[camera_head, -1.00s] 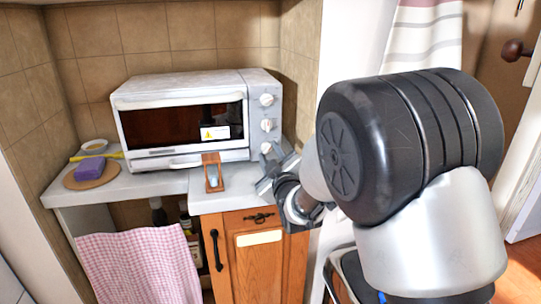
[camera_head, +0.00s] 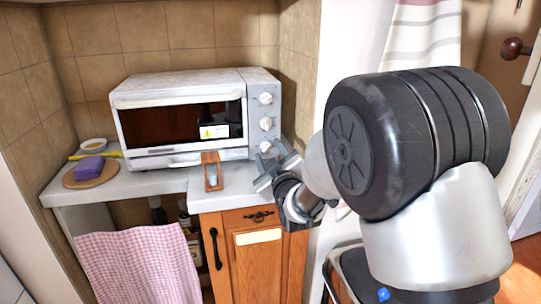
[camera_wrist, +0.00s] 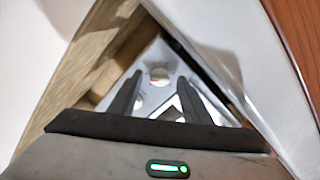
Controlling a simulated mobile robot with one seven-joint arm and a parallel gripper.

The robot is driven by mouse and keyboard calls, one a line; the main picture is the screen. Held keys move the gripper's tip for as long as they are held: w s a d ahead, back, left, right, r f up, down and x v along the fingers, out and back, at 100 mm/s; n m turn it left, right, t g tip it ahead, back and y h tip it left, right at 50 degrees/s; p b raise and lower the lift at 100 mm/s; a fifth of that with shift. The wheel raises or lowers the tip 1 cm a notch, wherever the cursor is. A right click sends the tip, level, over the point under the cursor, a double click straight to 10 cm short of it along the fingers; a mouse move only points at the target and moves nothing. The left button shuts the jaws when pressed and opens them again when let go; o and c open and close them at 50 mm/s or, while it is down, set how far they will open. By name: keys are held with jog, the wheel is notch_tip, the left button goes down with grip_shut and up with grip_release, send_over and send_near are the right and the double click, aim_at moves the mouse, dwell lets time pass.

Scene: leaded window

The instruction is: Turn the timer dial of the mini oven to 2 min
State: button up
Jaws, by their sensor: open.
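The white mini oven (camera_head: 170,163) stands on the counter with its door shut. Its right-hand panel carries a column of three white dials: top (camera_head: 265,98), middle (camera_head: 266,123) and bottom (camera_head: 265,146). Their markings are too small to read, so I cannot tell which is the timer or its setting. My gripper (camera_head: 268,168) is open and empty, in front of and just below the bottom dial, apparently apart from it. In the wrist view my gripper's fingers (camera_wrist: 159,84) point at the panel, with a round dial (camera_wrist: 160,73) showing between and beyond their tips.
A small wooden-framed object (camera_head: 212,172) stands on the counter close left of my gripper. A purple sponge (camera_head: 89,166) on a round board (camera_head: 107,176) and a small bowl (camera_head: 94,144) are at the far left. The tiled wall is close right of the oven.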

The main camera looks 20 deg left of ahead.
jog(key=v, duration=1.7)
jog(key=shift+s, duration=0.25)
